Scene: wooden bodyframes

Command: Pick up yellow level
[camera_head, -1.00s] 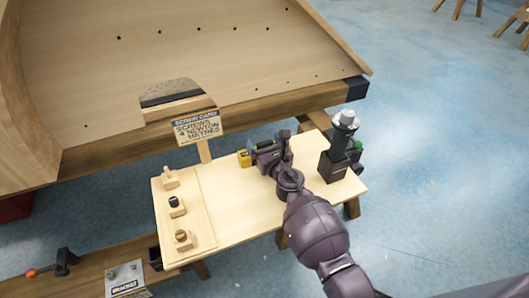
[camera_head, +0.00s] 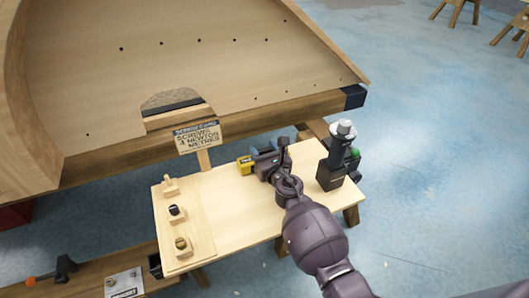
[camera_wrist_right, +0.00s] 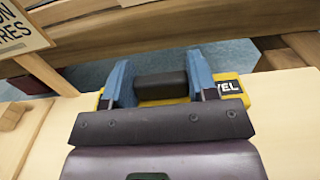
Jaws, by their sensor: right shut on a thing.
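The yellow level (camera_head: 245,165) is at the back edge of the small wooden table in the head view, partly hidden by my right gripper (camera_head: 264,159). In the right wrist view the level (camera_wrist_right: 232,88) shows yellow ends, a dark middle part and a black label reading "VEL". My right gripper (camera_wrist_right: 160,85) has its two blue fingers on either side of the dark middle and is shut on it. I cannot tell whether the level is touching the table. My left gripper is not in view.
A black tool with a grey top (camera_head: 337,155) stands at the table's right end. The large wooden frame (camera_head: 200,65) rises behind.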

